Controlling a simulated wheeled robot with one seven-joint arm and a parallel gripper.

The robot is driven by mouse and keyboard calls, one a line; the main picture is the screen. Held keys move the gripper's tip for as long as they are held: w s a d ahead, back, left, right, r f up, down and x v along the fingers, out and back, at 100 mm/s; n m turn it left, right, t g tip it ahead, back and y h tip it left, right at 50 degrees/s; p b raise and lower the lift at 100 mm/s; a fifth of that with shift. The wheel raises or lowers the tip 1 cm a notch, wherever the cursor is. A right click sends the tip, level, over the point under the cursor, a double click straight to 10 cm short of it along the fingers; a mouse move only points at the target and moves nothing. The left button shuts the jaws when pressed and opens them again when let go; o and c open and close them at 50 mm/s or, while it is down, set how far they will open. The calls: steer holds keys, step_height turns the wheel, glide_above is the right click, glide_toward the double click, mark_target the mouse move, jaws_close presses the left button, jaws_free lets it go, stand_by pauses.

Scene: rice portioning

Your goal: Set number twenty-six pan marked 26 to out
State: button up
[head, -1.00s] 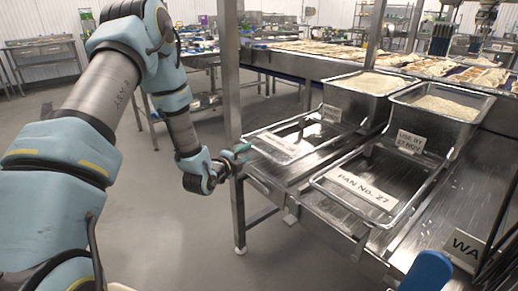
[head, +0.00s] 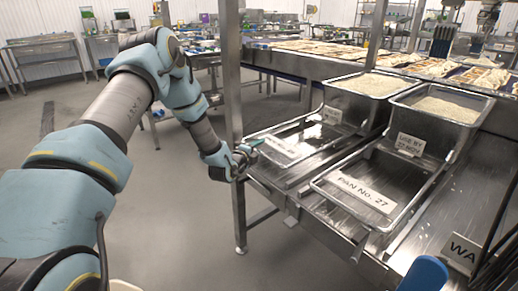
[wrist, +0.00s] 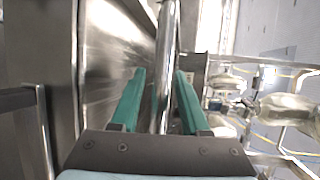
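The left shallow metal pan (head: 316,137) lies on the steel counter in the head view. Its front label (head: 280,147) seems to read 26, but the number is small. My gripper (head: 253,143) is at this pan's left front edge, with green fingers pointing at it. In the wrist view my gripper (wrist: 160,80) has its two green fingers apart, with a shiny metal bar or rim (wrist: 166,60) running between them. I see no clear squeeze on it. Whether the fingers touch the rim cannot be told.
A second pan marked 27 (head: 362,192) lies to the right. Two deep bins of rice (head: 372,86) (head: 436,108) stand behind the pans, the right one labelled with a use-by date. A steel post (head: 232,80) rises close to my gripper.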

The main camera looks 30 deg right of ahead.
jaws_close()
steer(key=shift+a+f, duration=0.15)
steer(key=shift+f, duration=0.1)
stand_by(0.9)
